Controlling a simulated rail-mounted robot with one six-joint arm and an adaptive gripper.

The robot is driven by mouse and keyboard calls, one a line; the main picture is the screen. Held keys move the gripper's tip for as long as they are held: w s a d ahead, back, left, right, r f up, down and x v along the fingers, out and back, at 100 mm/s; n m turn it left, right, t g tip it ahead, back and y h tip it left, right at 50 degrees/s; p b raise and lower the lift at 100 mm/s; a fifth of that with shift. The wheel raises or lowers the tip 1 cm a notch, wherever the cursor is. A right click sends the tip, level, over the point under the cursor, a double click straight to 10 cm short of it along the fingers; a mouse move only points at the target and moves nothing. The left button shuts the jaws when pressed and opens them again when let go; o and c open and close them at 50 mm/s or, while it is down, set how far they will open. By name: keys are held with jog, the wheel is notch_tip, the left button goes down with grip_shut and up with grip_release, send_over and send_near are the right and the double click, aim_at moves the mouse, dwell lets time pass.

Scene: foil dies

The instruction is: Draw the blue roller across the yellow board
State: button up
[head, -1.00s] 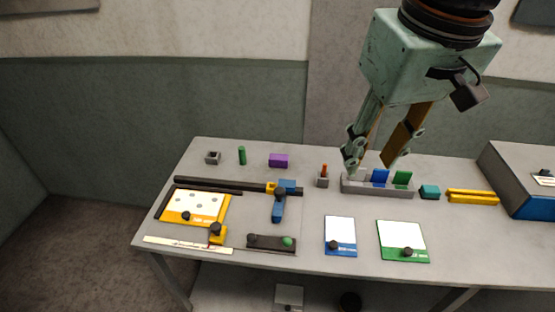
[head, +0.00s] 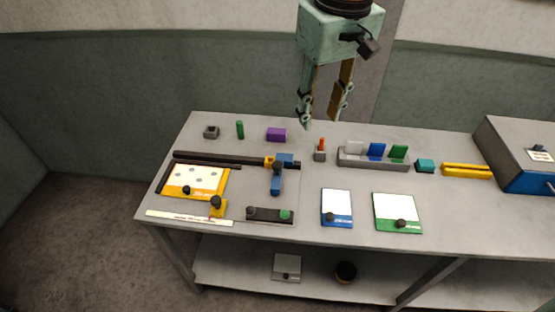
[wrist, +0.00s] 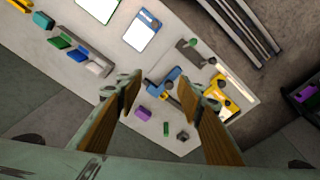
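The blue roller (head: 277,180) stands at the right end of a dark rail (head: 215,160), to the right of the yellow board (head: 208,193). The board carries a white sheet with several grey spots and a dark knob. In the wrist view the blue roller (wrist: 160,86) shows between my fingers and well below them, and part of the yellow board (wrist: 224,108) shows behind the right finger. My gripper (head: 319,122) is open and empty, high above the table, to the right of the roller in the head view. It touches nothing.
A yellow clamp (head: 217,206) stands at the board's front right corner. A dark block with a green button (head: 270,215) lies in front of the roller. A purple block (head: 276,134) and an orange peg in a holder (head: 320,151) stand behind. Blue and green boards (head: 397,213) lie right.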

jog(key=w+a+f+n+p, duration=0.1)
jog(key=w+a+f, duration=0.3)
jog(key=w+f, duration=0.2)
jog(key=n+g+p, duration=0.1)
jog(key=n, duration=0.1)
send_over(277, 164)
notch_tip(277, 164, down, 8)
jog(key=shift+r, duration=0.1)
jog(key=shift+f, duration=6.9)
jog(key=c, duration=1.2)
jog(key=shift+o, duration=0.2)
